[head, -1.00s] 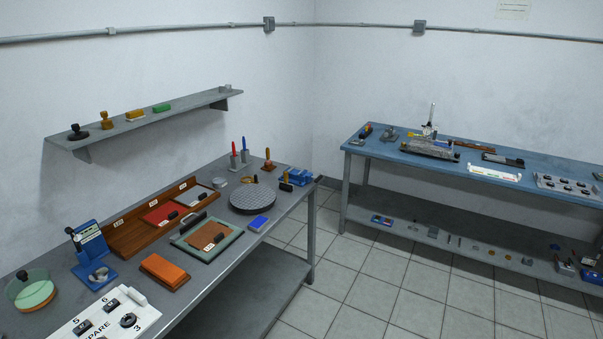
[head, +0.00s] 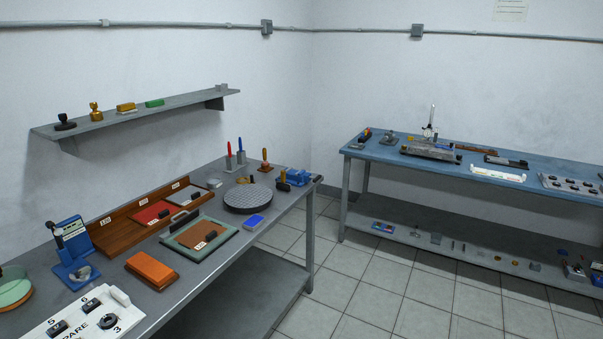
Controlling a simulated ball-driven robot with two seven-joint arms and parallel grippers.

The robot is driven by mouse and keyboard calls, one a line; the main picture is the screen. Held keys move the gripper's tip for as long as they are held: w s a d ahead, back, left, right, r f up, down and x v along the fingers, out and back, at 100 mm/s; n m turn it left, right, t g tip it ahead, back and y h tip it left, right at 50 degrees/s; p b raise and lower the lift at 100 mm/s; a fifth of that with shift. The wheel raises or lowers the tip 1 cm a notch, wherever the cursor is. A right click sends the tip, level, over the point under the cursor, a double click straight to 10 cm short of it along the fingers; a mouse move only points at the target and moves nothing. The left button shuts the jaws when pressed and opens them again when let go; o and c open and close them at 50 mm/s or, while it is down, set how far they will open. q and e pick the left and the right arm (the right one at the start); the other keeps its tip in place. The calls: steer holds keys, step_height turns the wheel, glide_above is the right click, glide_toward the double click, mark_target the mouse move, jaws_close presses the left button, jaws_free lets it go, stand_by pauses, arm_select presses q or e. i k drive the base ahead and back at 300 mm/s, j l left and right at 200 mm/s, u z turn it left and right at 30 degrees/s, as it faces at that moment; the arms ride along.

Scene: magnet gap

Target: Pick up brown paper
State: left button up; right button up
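A brown sheet (head: 200,232), which looks like the brown paper, lies inside a grey-green framed tray (head: 228,229) on the left workbench. A dark bar stands along the tray's far left edge. Neither of my grippers shows in the head view.
Tiled floor (head: 377,294) is clear between the benches.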

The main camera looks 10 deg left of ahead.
mark_target(198, 236)
steer(key=i+l+u, duration=0.1)
steer(key=i+u, duration=0.15)
steer(key=u, duration=0.25)
steer(key=i+l+u, duration=0.2)
steer(key=u, duration=0.3)
